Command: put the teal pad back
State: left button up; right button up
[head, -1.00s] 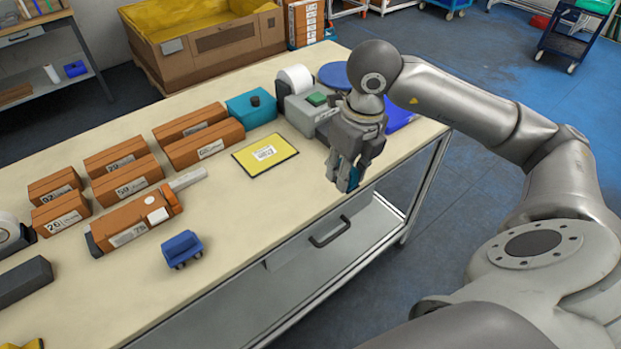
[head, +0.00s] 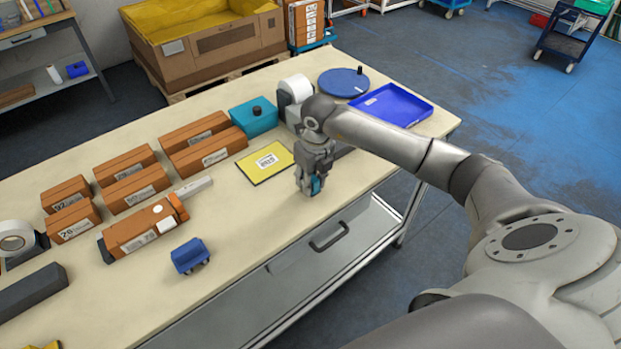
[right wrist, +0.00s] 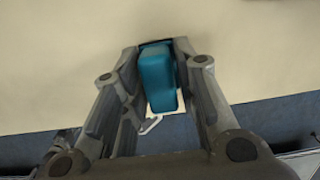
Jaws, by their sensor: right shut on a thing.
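My right gripper (head: 311,186) is shut on a small teal pad (right wrist: 157,75). In the right wrist view the pad sits between the two fingers, over the cream table top. In the head view only a bit of the pad (head: 316,185) shows at the fingertips, near the table's front edge. Whether the pad touches the table I cannot tell. A teal box with a dark knob (head: 252,118) stands at the back of the table, up and left of the gripper. My left gripper is not in view.
A yellow pad with a barcode label (head: 265,162) lies just left of the gripper. A white roll device (head: 295,90), a blue disc (head: 343,82) and a blue tray (head: 391,105) are behind. Orange boxes (head: 133,188), an orange scanner (head: 145,228) and a blue block (head: 189,255) lie left.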

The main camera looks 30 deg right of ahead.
jog(key=shift+f, duration=0.4)
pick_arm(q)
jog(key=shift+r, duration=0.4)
pick_arm(e)
jog(key=shift+f, duration=0.25)
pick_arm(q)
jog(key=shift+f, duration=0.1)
pick_arm(e)
jog(key=o, duration=0.6)
jog(key=shift+f, duration=0.2)
jog(key=o, duration=0.5)
jog(key=shift+r, duration=0.1)
jog(key=shift+r, duration=0.1)
